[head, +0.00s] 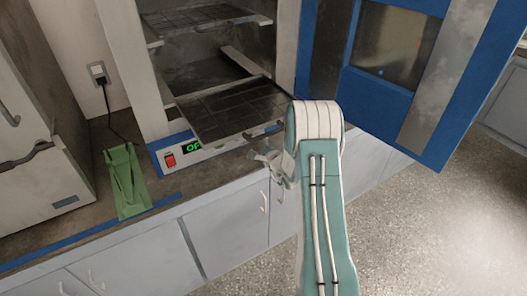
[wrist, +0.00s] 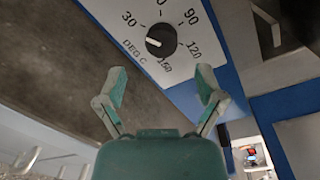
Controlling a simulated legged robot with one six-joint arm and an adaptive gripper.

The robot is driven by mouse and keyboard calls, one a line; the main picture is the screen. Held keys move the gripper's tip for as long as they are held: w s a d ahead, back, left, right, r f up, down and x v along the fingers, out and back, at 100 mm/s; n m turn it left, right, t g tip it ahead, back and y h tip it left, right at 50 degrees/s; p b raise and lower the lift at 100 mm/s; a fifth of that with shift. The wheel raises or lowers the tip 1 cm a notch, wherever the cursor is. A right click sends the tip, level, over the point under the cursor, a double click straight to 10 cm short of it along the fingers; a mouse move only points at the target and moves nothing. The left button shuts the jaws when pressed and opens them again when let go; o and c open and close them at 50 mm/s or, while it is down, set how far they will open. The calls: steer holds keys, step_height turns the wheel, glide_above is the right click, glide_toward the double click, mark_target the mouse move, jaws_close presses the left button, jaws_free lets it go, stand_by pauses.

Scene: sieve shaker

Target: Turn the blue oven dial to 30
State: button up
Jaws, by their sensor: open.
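The black oven dial (wrist: 161,40) sits on a white panel at the top of the wrist view. Its scale shows 30, 90, 120, 150 and "DEG C", with one number cut off at the top edge. The dial's white mark points left, below the 30. My gripper (wrist: 163,82) is open and empty, its two fingers apart below the dial and not touching it. In the head view my gripper (head: 270,164) is at the front of the oven (head: 222,145), and the dial cannot be made out there. The oven's green display (head: 192,148) reads "OF", partly cut off.
The blue oven door (head: 400,85) stands open to the right. A red switch (head: 170,160) is at the panel's left end. A wire shelf (head: 225,108) sticks out above the panel. A green object (head: 125,180) lies on the counter at left. Grey cabinets (head: 235,228) are below.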

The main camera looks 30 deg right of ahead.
steer(key=s, duration=0.5)
steer(key=shift+s+d+r, duration=0.15)
steer(key=shift+s+d, duration=0.05)
steer(key=shift+s, duration=0.1)
steer(key=shift+s, duration=0.1)
